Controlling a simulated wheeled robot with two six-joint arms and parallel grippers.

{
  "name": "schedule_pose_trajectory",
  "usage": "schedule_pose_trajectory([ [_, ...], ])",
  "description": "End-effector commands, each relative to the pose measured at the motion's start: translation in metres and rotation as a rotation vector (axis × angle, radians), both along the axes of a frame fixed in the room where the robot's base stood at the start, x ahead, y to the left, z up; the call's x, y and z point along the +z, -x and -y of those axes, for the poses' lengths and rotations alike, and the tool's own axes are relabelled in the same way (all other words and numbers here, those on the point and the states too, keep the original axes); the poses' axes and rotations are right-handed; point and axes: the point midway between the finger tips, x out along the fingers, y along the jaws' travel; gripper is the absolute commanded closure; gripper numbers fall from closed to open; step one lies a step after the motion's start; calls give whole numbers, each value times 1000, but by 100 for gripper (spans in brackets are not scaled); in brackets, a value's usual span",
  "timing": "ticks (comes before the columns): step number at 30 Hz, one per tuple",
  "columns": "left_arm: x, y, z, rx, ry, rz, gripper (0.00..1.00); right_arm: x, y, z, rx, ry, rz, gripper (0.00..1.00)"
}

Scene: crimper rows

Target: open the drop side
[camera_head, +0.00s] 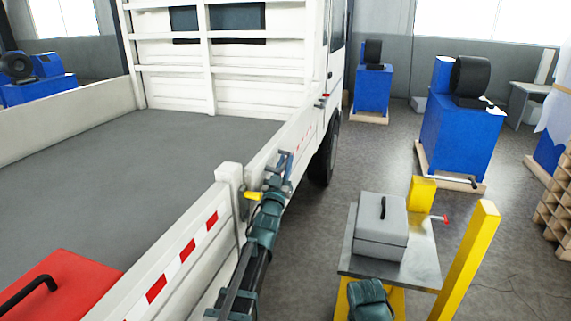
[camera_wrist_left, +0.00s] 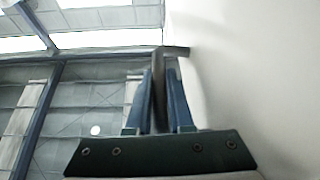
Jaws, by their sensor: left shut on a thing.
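The truck's drop side is a low white side panel (camera_head: 275,146) running from a white post (camera_head: 229,173) to the cab. My left gripper (camera_head: 284,166) is at the outer face of this panel, just ahead of the post. In the left wrist view its two blue fingers (camera_wrist_left: 163,100) are shut on a dark lever (camera_wrist_left: 158,78), with the white panel (camera_wrist_left: 235,70) close on the right. A yellow piece (camera_head: 252,195) shows beside the gripper at the post. A red handle (camera_head: 324,97) sits at the cab end.
A cart (camera_head: 410,266) with a grey toolbox (camera_head: 381,228) stands to the right, beside a yellow post (camera_head: 466,262). A red case (camera_head: 62,279) lies on the truck bed (camera_head: 150,165). Blue machines (camera_head: 459,137) stand farther back. Floor between truck and cart is clear.

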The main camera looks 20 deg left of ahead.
Motion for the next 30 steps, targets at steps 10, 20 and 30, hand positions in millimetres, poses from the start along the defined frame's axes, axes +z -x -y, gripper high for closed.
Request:
schedule_pose_trajectory([
  [10, 0, 0, 0, 0, 0, 0, 100, 0, 0, 0, 0, 0, 0, 100],
  [20, -3, 0, 3, 0, -15, 0, 100, -3, 0, 0, 0, 0, 0, 100],
  [30, -32, 2, 43, -3, -205, 6, 100, -32, 0, 0, 0, 0, 0, 100],
])
